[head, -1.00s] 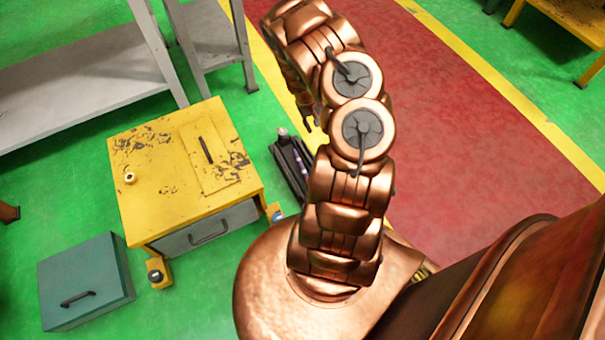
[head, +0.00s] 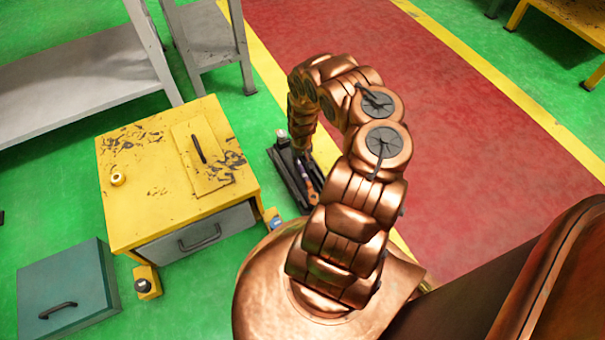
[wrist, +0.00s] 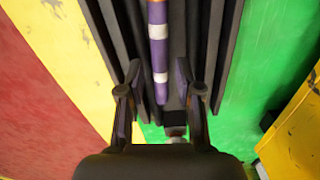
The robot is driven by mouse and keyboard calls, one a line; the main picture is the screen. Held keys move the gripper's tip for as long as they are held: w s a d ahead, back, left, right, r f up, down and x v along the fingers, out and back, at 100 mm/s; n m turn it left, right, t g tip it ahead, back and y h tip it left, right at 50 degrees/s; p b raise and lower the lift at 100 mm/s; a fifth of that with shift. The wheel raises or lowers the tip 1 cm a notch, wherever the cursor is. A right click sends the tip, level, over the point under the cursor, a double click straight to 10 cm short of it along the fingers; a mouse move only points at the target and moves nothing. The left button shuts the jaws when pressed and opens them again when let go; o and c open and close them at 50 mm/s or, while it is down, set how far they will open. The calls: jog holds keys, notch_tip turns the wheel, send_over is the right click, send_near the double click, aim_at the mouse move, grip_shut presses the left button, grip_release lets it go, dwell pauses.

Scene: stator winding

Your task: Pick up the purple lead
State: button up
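The purple lead (wrist: 158,52), a slim rod with orange and white bands, lies lengthwise along a dark grooved holder (wrist: 207,30) in the wrist view. My gripper (wrist: 158,78) is open, with one dark finger on each side of the lead and a gap to each. The lead's lower end shows between the fingers. I cannot tell how far above the lead the fingertips are. In the head view my arm reaches down over the dark holder (head: 285,178) on the floor, and the arm partly hides the holder and the lead.
A worn yellow cabinet (head: 150,170) with a grey drawer stands left of the holder. A teal box (head: 68,285) lies farther left. Grey shelving (head: 85,85) stands at the back left. The red floor strip (head: 430,130) to the right is clear.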

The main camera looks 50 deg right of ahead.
aim_at(302, 170)
jog(key=shift+s+a+f+b, duration=0.1)
jog(key=shift+f+b, duration=0.95)
jog(key=shift+f, duration=0.25)
jog(key=shift+s+f+b, duration=0.1)
jog(key=shift+f+b, duration=0.95)
jog(key=shift+f, duration=0.25)
grip_shut()
